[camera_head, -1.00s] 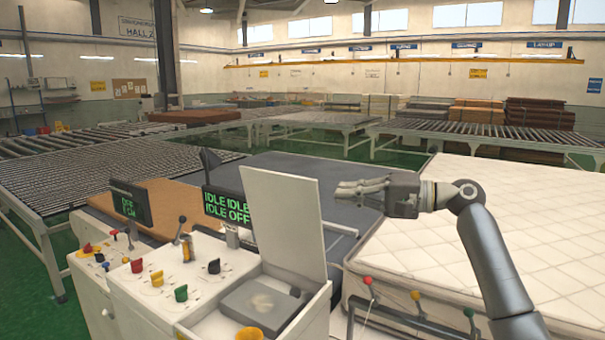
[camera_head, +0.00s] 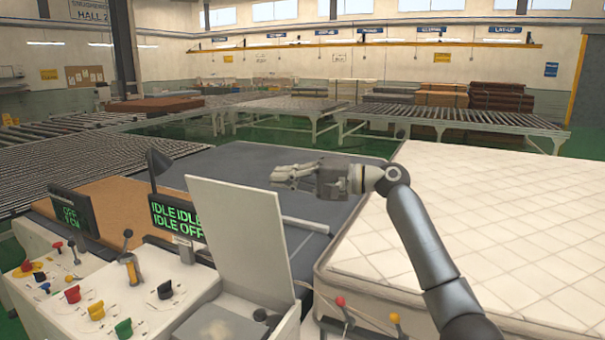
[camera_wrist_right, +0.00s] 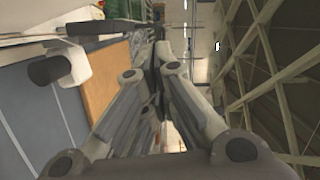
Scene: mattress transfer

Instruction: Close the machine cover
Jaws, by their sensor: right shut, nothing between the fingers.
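The machine cover (camera_head: 240,240) is a pale flat panel standing upright, open, at the right end of the control console (camera_head: 140,292). Below it an open bay shows a grey plate (camera_head: 218,326) and a black knob (camera_head: 262,315). My right gripper (camera_head: 276,178) is shut and empty. It appears above and to the right of the cover's top edge, apart from it, pointing left. In the right wrist view its fingers (camera_wrist_right: 157,75) fill the middle, and the cover cannot be made out there. My left gripper is not in view.
Two dark screens (camera_head: 178,214) with green text stand behind the console, left of the cover. Levers and coloured knobs cover its top. A white quilted mattress (camera_head: 480,215) lies to the right, with red and yellow levers (camera_head: 341,302) before it. Roller conveyors fill the back.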

